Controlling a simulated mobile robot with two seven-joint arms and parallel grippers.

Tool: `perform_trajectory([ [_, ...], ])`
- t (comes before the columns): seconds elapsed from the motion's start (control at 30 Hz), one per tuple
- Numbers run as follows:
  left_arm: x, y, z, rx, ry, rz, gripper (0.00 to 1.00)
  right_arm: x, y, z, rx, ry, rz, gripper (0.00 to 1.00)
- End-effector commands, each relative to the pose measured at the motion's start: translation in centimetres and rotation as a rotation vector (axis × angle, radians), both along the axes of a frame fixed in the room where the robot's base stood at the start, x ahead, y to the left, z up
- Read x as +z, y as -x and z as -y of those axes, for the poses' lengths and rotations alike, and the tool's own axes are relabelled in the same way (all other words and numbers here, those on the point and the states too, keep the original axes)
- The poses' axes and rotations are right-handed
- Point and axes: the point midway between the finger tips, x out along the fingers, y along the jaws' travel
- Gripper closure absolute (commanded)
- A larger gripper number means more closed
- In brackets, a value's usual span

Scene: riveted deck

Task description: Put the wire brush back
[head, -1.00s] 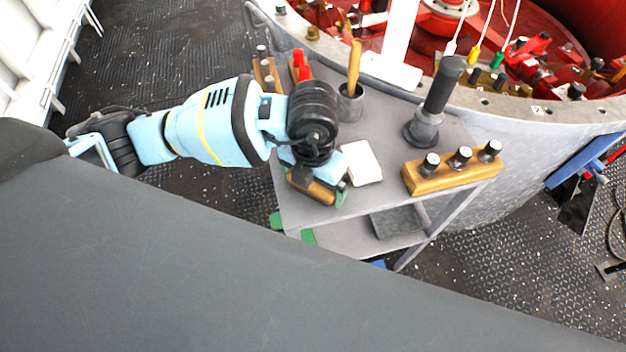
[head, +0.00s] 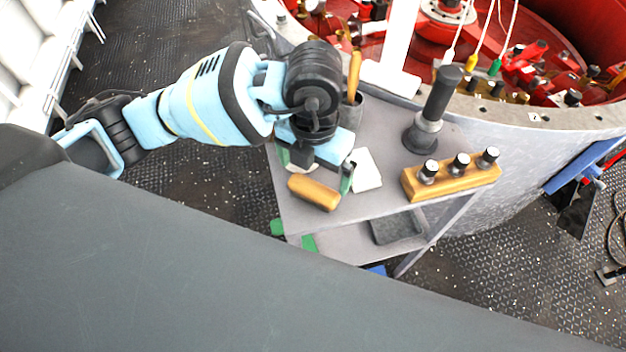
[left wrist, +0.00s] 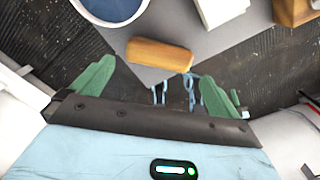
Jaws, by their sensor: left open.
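The wire brush (head: 315,192) shows as a tan wooden block with rounded ends. It lies near the front left corner of the grey cart top (head: 385,196); no bristles show. In the left wrist view the brush (left wrist: 160,54) lies beyond and between the green fingers, near the edge of the top. My left gripper (head: 315,168) is open and empty, just behind the brush in the head view and apart from it. In the left wrist view the open fingers (left wrist: 155,92) hold nothing. My right gripper is not in view.
A white block (head: 366,170) lies right of the gripper. A wooden holder with dark pegs (head: 452,178), a dark upright tool (head: 436,105) and a cup with a wooden handle (head: 354,75) stand on the cart. A lower shelf holds a grey tray (head: 397,228).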

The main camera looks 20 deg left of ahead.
Motion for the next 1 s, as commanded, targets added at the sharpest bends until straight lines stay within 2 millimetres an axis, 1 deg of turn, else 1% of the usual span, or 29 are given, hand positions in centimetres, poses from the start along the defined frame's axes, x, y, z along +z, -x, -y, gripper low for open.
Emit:
perform_trajectory([
  [0.03,1.1,-0.1,0.1,-0.001,0.002,0.006,0.0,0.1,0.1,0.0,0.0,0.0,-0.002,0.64],
  [0.1,2.3,0.0,0.0,0.0,0.001,0.005,0.0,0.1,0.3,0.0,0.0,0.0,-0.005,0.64],
  [0.3,4.2,0.0,0.0,0.0,0.001,0.002,0.0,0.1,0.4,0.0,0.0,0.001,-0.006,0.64],
  [0.47,4.6,0.0,0.0,0.0,0.001,0.0,0.0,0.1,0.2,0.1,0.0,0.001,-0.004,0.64],
  [1.0,4.5,0.0,0.0,0.0,0.0,-0.001,0.0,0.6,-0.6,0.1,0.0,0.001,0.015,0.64],
])
